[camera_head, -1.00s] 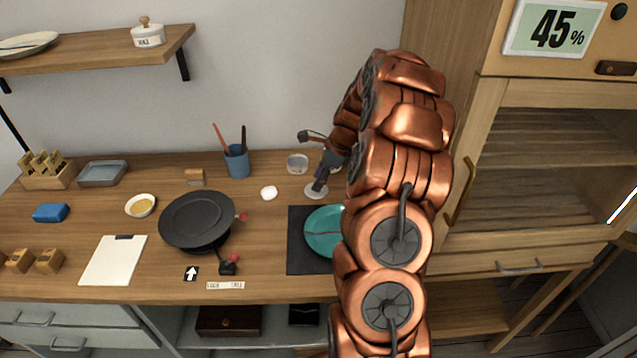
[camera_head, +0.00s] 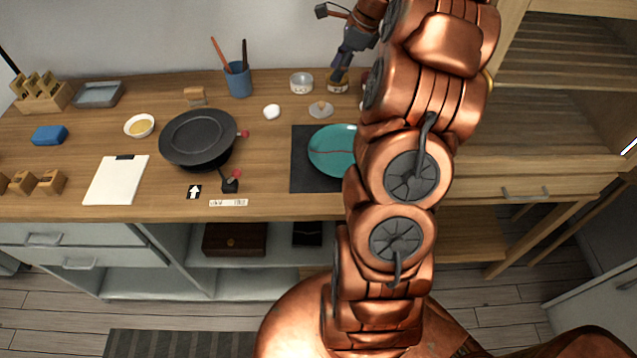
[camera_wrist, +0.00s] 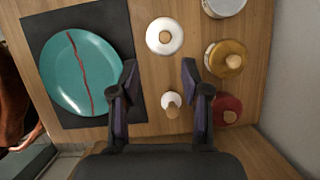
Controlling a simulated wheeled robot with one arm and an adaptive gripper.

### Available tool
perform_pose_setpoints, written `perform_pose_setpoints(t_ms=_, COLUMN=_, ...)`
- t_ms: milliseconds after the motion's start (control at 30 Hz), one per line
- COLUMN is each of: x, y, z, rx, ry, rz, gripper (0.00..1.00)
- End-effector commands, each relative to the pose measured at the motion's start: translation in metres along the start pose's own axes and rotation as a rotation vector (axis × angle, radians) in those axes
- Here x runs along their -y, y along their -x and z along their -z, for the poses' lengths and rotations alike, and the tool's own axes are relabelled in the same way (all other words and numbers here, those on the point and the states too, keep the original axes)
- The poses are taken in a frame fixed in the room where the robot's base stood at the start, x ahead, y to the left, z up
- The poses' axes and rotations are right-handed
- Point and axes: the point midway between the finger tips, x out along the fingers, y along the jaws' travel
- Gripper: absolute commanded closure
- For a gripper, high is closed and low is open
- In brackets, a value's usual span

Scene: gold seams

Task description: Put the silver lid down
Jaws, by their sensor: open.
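The silver lid (camera_head: 320,109), a pale round disc with a tan knob, lies flat on the wooden counter, knob up, behind the teal plate (camera_head: 326,152). In the wrist view the lid (camera_wrist: 165,36) lies just beyond the fingertips, apart from them. My gripper (camera_head: 338,76) is open and empty, raised above the counter. Its spread fingers (camera_wrist: 159,67) show in the wrist view. Behind the lid stand an uncovered-looking glass jar (camera_head: 301,83), a gold-lidded jar (camera_wrist: 226,59) and a red-lidded one (camera_wrist: 227,108).
The plate lies on a dark mat (camera_head: 301,180). A small white knobbed piece (camera_wrist: 171,101) sits beside the lid. A white round object (camera_head: 271,112), black pan (camera_head: 198,138) and blue cup (camera_head: 238,80) are to the left. My arm hides the counter's right part.

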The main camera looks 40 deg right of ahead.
Motion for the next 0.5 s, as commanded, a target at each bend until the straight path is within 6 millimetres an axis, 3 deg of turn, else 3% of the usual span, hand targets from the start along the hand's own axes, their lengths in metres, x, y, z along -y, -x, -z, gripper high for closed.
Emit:
perform_pose_setpoints(t_ms=167, x=-0.044, y=-0.003, z=-0.044, rx=-0.020, ry=0.233, rz=-0.048, gripper=0.53)
perform_pose_setpoints(t_ms=300, x=-0.094, y=-0.006, z=-0.077, rx=-0.044, ry=0.480, rz=-0.103, gripper=0.53)
perform_pose_setpoints(t_ms=500, x=-0.167, y=-0.011, z=-0.107, rx=-0.071, ry=0.822, rz=-0.185, gripper=0.53)
